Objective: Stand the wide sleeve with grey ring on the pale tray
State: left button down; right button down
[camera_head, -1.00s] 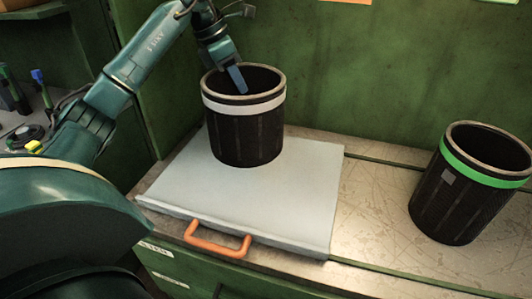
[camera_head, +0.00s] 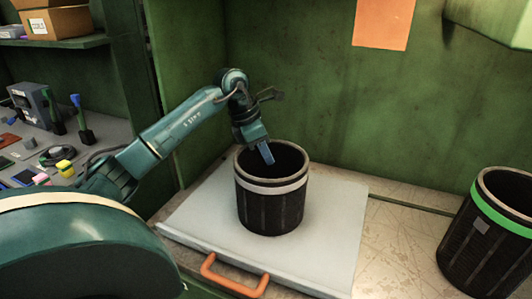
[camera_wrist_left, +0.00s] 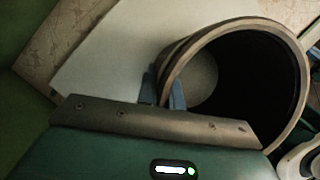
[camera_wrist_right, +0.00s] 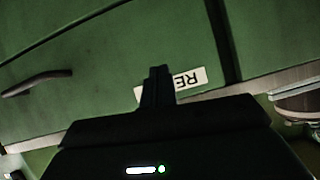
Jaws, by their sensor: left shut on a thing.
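The wide black sleeve with the grey ring (camera_head: 256,205) is upright over the middle of the pale tray (camera_head: 335,215). Its lower end looks at or very close to the tray surface; I cannot tell whether it touches. In the left wrist view the fingers (camera_wrist_left: 163,92) straddle the sleeve wall (camera_wrist_left: 275,32), and the tray (camera_wrist_left: 120,50) shows through the open tube. My right gripper (camera_wrist_right: 158,82) appears only in its own wrist view, fingers together and empty, before a green cabinet front.
A black sleeve with a green ring (camera_head: 495,225) stands on the worktop right of the tray. The tray has an orange handle (camera_head: 232,279) at its front. A green wall rises behind. Small tools and a grey box (camera_head: 38,107) lie on the left bench.

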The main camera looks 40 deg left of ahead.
pick_arm(q)
jog(key=c, duration=1.5)
grip_release()
jog(key=shift+f, duration=0.1)
jog(key=shift+c, duration=0.2)
jog(key=v, duration=1.2)
jog(key=shift+d, duration=0.15)
